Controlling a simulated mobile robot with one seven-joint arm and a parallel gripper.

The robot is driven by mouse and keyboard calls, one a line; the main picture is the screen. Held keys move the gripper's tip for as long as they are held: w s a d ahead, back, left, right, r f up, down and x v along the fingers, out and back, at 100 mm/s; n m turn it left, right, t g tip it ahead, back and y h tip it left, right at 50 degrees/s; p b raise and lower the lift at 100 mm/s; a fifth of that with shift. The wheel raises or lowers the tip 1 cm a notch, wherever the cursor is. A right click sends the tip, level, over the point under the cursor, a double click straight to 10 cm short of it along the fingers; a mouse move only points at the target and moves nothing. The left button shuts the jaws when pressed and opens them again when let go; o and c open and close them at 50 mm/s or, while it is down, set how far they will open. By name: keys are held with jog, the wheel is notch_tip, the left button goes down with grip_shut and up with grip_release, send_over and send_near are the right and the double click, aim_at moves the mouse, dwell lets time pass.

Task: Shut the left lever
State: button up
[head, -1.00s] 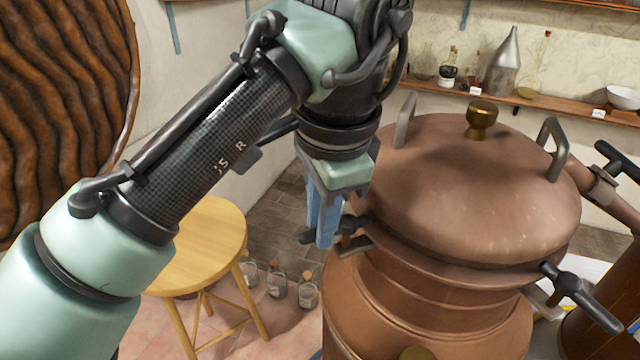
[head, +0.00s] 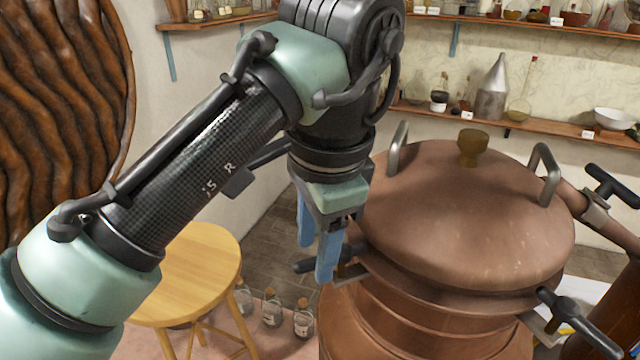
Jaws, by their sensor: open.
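The left lever (head: 308,265) is a dark handle on a bracket at the left side of the copper still (head: 430,312), just under the lid (head: 460,215). My gripper (head: 316,262) points down at it with two blue fingers, open and apart. The fingers overlap the lever in the picture, and its dark end shows between them. The nearer finger hides part of the lever, and I cannot tell whether either finger touches it. The right lever (head: 575,318), a black T-shaped handle, sticks out at the still's right side.
A wooden stool (head: 190,270) stands left of the still, with small corked bottles (head: 271,308) on the floor beside it. Two lid handles (head: 398,148) and a brass knob (head: 473,147) rise from the lid. A copper pipe (head: 615,228) runs off to the right. Wall shelves hold glassware behind.

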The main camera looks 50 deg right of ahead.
aim_at(346, 249)
notch_tip(346, 249, up, 12)
jog(key=s+b, duration=0.2)
jog(key=shift+a, duration=0.45)
jog(key=shift+s, duration=0.1)
